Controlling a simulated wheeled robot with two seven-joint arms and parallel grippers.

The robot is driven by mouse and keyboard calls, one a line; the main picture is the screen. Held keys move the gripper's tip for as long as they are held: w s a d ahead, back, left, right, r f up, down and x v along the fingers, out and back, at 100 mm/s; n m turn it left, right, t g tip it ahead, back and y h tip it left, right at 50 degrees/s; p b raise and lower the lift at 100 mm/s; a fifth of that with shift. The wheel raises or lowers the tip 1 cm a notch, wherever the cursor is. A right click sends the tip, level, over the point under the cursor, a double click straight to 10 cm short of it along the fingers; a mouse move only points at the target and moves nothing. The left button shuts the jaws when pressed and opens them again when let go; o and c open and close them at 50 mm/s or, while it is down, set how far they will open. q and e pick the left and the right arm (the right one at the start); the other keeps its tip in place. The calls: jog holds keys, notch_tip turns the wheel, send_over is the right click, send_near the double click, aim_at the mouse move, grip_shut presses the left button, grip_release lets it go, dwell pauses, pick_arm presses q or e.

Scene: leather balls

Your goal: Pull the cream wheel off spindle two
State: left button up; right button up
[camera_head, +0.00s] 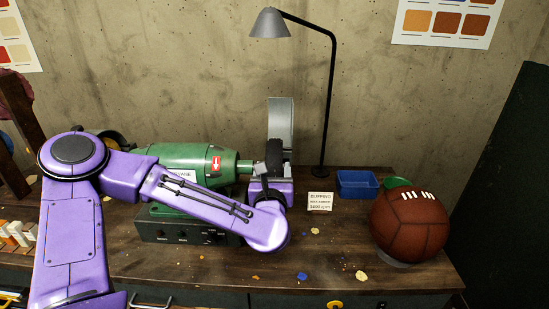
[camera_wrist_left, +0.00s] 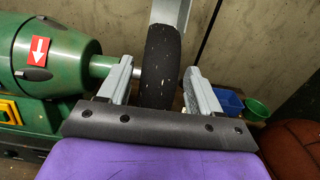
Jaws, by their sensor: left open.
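My left gripper (camera_head: 273,172) is open at the right end of the green buffing machine (camera_head: 178,158). In the left wrist view its two grey fingers (camera_wrist_left: 160,72) stand on either side of a dark, speckled wheel (camera_wrist_left: 161,62). The wheel looks black, not cream, and sits at the end of the pale spindle (camera_wrist_left: 103,65). The left finger is close to where the spindle meets the wheel; I cannot tell whether either finger touches. In the head view the wheel (camera_head: 274,152) is partly hidden by my gripper. I see no clearly cream wheel. My right gripper is out of view.
A grey curved guard (camera_head: 281,120) rises behind the wheel. A black lamp (camera_head: 331,100) stands behind. To the right are a blue tray (camera_head: 358,184), a small sign (camera_head: 320,201) and a brown leather ball (camera_head: 409,225). Scraps lie on the front bench (camera_head: 330,245).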

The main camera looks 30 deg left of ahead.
aim_at(274, 166)
pick_arm(q)
jog(key=p+x, duration=0.1)
jog(key=x, duration=0.4)
jog(key=shift+d, duration=0.1)
grip_shut()
jog(key=w+d+b, duration=0.4)
jog(key=d, duration=0.3)
jog(key=shift+w+d, duration=0.35)
jog(key=shift+w, duration=0.05)
dwell(1.1)
